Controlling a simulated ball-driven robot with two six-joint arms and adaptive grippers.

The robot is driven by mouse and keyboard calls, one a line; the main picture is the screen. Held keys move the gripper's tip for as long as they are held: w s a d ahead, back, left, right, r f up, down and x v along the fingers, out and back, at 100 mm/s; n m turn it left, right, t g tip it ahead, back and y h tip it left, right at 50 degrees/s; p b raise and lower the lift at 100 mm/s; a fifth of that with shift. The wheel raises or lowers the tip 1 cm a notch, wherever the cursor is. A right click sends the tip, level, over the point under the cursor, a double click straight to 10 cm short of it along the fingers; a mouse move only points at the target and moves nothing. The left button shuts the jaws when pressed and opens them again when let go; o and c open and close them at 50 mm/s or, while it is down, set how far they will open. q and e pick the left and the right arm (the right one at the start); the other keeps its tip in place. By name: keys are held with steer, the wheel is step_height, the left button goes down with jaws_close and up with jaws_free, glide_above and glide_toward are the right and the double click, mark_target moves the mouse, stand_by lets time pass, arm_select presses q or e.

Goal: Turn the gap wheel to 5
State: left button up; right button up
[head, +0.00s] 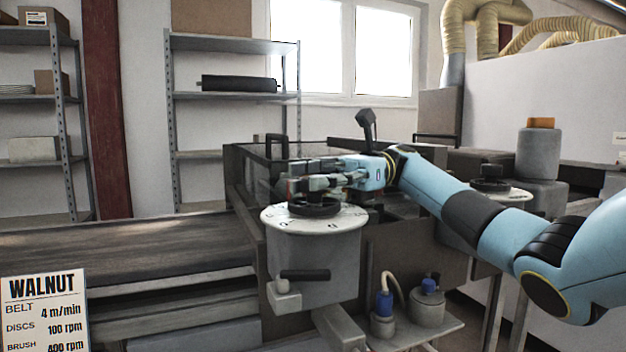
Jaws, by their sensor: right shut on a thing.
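The gap wheel (314,208) is a black handwheel on a round white dial (283,219) with dark marks, on top of a grey housing. It stands in the middle of the head view. My right gripper (298,186) reaches in from the right and is shut on the wheel's upper part. The gripper hides part of the wheel and the far side of the dial. The dial's figures are too small to read surely. My left gripper is not in view.
A second black wheel on a white dial (508,194) stands further right. A lever with a black grip (303,275) sticks out below the near dial. The dark conveyor belt (120,240) runs left. A WALNUT card (45,312) stands front left.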

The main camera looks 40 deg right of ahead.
steer(key=shift+r, duration=0.15)
steer(key=o, duration=1.2)
step_height(320, 180, up, 10)
steer(key=shift+f, duration=0.1)
steer(key=shift+d, duration=0.1)
